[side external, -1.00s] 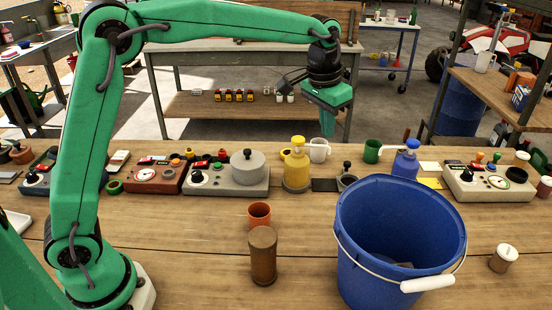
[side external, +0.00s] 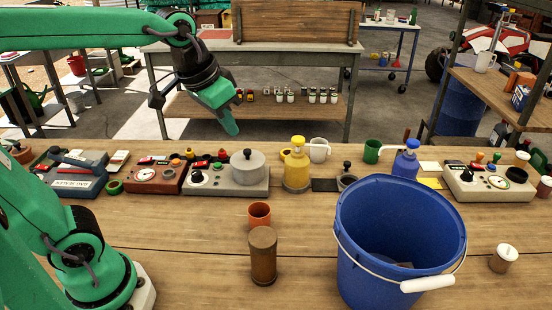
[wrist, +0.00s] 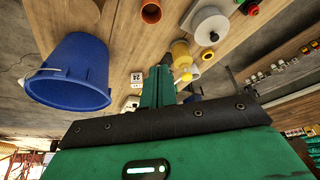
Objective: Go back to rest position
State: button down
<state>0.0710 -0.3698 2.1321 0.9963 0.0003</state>
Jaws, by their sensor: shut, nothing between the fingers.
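My gripper (side external: 231,128) is the green end of my arm. In the side external view it hangs in the air above the back of the bench, left of the middle, with its fingers pointing down and slightly right. The fingers are shut and empty. In the wrist view the green fingers (wrist: 158,86) are together, with nothing between them. My gripper is apart from everything on the bench (side external: 190,240).
A large blue bucket (side external: 360,240) stands at the front right. A brown cylinder (side external: 263,258) and an orange cup (side external: 259,214) stand left of it. Grey-topped device (side external: 230,180), yellow bottle (side external: 297,165) and other devices line the back. Bench front left of the cylinder is clear.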

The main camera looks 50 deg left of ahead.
jog(key=s+a+f, duration=0.1)
jog(key=s+f, duration=0.1)
jog(key=s, duration=0.2)
jog(key=s+a+f+t, duration=0.1)
jog(key=s+f, duration=0.1)
jog(key=s, duration=0.3)
jog(key=shift+s+a+f+n, duration=0.2)
jog(key=shift+f+n, duration=0.1)
jog(key=shift+n, duration=0.1)
